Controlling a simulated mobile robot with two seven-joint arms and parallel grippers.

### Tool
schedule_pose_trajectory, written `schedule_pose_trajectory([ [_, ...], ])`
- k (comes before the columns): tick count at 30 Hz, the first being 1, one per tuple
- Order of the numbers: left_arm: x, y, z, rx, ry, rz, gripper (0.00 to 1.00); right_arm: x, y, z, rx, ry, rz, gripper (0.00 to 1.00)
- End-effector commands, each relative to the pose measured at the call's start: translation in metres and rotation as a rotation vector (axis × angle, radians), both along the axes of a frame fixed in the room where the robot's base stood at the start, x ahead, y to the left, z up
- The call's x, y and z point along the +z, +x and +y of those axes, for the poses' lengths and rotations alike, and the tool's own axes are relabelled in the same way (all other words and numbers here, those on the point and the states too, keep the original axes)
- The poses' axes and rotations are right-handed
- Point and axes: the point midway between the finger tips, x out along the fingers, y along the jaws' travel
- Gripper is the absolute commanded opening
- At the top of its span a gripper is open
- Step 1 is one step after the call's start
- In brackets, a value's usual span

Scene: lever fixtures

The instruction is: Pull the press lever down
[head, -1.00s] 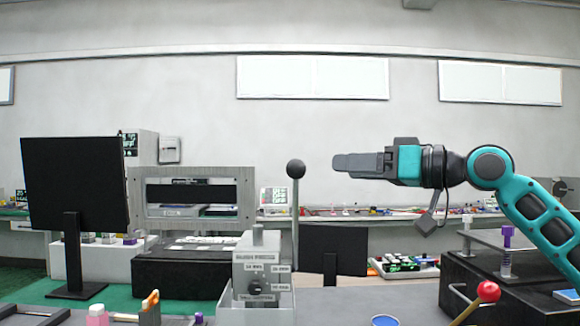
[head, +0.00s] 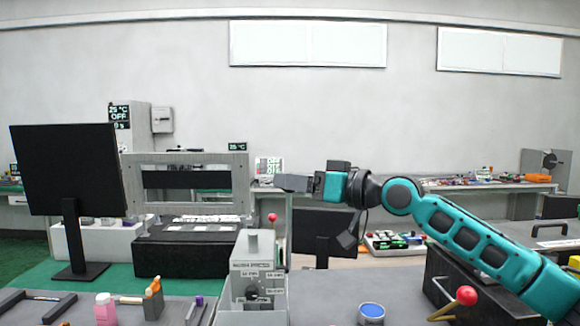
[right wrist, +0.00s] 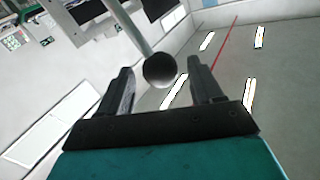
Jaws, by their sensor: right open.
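The press (head: 242,270) is a small grey box with a dial and printed labels, at the bottom centre of the head view. Its lever is an upright grey rod (head: 290,235) at the box's right side. In the right wrist view the lever's black ball knob (right wrist: 160,70) lies between the fingertips, with a gap on both sides; the rod runs up and left from it. My right gripper (head: 291,183) is open and level at the top of the lever, reaching in from the right. It hides the knob in the head view. My left gripper is not in view.
A black monitor (head: 70,172) stands at the left. A red-balled lever (head: 466,296) rises at the lower right, near my right arm. A blue-topped tin (head: 371,312) and a pink bottle (head: 105,308) stand on the front bench. A smaller monitor (head: 326,232) is behind the press.

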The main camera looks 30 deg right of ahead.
Motion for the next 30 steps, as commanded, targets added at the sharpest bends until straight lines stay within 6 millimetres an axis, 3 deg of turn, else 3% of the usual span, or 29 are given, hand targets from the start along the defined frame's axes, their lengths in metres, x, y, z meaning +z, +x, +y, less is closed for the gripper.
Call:
schedule_pose_trajectory([
  [6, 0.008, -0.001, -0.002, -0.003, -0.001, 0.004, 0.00, 0.001, 0.014, 0.007, 0.001, 0.000, 0.000, 0.65],
  [16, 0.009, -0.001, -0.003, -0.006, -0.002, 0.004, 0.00, -0.001, 0.016, 0.008, 0.000, -0.002, 0.001, 0.65],
  [30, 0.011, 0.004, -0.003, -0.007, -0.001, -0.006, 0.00, -0.001, 0.016, 0.008, 0.000, -0.002, 0.001, 0.20],
])
